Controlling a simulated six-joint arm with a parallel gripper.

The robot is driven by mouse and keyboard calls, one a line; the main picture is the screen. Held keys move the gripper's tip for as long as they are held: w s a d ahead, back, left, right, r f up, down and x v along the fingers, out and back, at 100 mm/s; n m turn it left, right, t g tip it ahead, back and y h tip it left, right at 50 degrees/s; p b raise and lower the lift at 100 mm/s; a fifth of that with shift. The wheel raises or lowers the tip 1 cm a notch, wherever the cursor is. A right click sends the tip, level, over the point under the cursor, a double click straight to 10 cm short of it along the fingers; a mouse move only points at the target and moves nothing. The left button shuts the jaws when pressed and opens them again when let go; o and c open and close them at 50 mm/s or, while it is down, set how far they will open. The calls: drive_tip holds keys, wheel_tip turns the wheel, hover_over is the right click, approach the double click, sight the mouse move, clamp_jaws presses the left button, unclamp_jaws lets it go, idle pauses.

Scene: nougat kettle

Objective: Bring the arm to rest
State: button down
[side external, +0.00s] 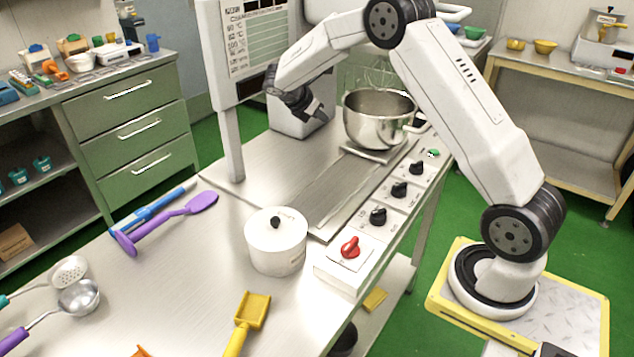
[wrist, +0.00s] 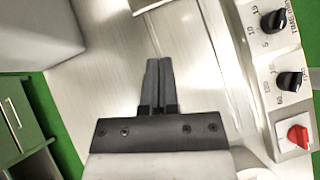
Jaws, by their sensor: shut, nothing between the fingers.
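My gripper (side external: 316,112) hangs above the steel table (side external: 170,275), to the left of the steel kettle (side external: 370,127), and looks apart from it. In the wrist view my gripper (wrist: 158,62) has its two dark fingers together, with nothing between them. The arm reaches from its base on the right over the kettle's right side, bent at the elbow. The white lidded pot (side external: 275,248) stands on the table below and in front of the gripper.
A panel with black knobs (side external: 378,215) and a red knob (side external: 349,248) runs along the table's right edge. A white chart board (side external: 250,45) stands behind on the left. Purple and blue spatulas (side external: 165,218), a yellow scoop (side external: 245,318) and ladles (side external: 75,298) lie on the table.

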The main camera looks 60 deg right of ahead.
drive_tip(key=shift+a+r, duration=0.1)
drive_tip(key=shift+a, duration=0.1)
drive_tip(key=s+a+f+m+t+y, duration=0.2)
drive_tip(key=s+a+m+y, duration=0.2)
drive_tip(key=s+a+m, duration=0.3)
drive_tip(key=s+a+f+m+t+y, duration=0.1)
drive_tip(key=s+a+m+t+y, duration=0.2)
drive_tip(key=s+a+m, duration=0.5)
drive_tip(key=shift+s+a+f+y, duration=0.35)
drive_tip(key=shift+s+a+y, duration=0.45)
drive_tip(key=shift+s+a, duration=2.95)
drive_tip(key=shift+w+a, duration=0.6)
drive_tip(key=shift+w, duration=0.05)
